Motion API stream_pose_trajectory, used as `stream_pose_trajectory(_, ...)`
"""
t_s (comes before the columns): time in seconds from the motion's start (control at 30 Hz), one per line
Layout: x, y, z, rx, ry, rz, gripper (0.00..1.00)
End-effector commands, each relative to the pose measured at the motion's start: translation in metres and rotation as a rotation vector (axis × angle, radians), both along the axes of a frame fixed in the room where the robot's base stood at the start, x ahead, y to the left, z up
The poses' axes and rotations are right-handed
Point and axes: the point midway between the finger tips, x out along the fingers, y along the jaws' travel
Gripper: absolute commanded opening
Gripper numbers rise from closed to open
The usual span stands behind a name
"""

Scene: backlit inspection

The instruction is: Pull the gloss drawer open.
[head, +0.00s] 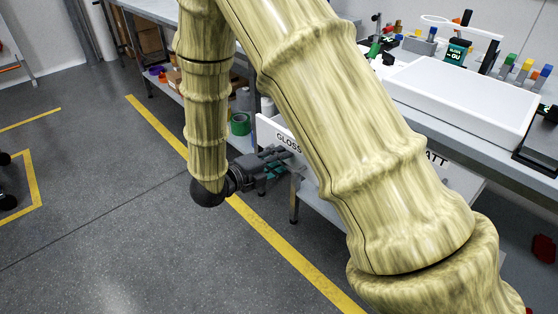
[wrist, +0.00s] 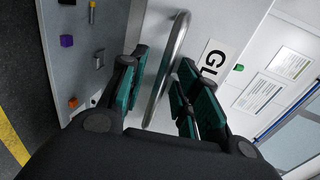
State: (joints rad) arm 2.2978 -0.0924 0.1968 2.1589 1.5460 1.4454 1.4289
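The gloss drawer (head: 264,128) has a white front with a black GLOSS label, partly hidden behind my arm in the head view. In the wrist view the white drawer front (wrist: 210,22) shows part of the label and a silver bar handle (wrist: 178,38). My gripper (head: 284,160) is at the drawer front. In the wrist view my gripper (wrist: 165,65) is open, with teal finger pads on either side of the handle. The handle runs between the fingers; I cannot tell whether either pad touches it. How far the drawer stands out is hard to tell.
The matt drawer (head: 456,180) is to the right, partly behind my arm. A white light panel (head: 460,97) and small coloured items stand on the bench. A green roll (head: 240,124) sits on a lower shelf. The floor in front is clear, with a yellow line (head: 290,250).

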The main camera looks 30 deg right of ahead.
Motion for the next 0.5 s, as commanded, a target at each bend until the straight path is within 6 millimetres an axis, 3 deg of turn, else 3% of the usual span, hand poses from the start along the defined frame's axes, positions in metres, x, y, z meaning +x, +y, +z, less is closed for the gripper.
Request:
stream_pose_trajectory(0.27, -0.003, 0.015, 0.003, -0.001, -0.002, 0.003, 0.32)
stream_pose_trajectory(0.5, -0.013, 0.055, 0.012, -0.001, -0.002, 0.004, 0.32)
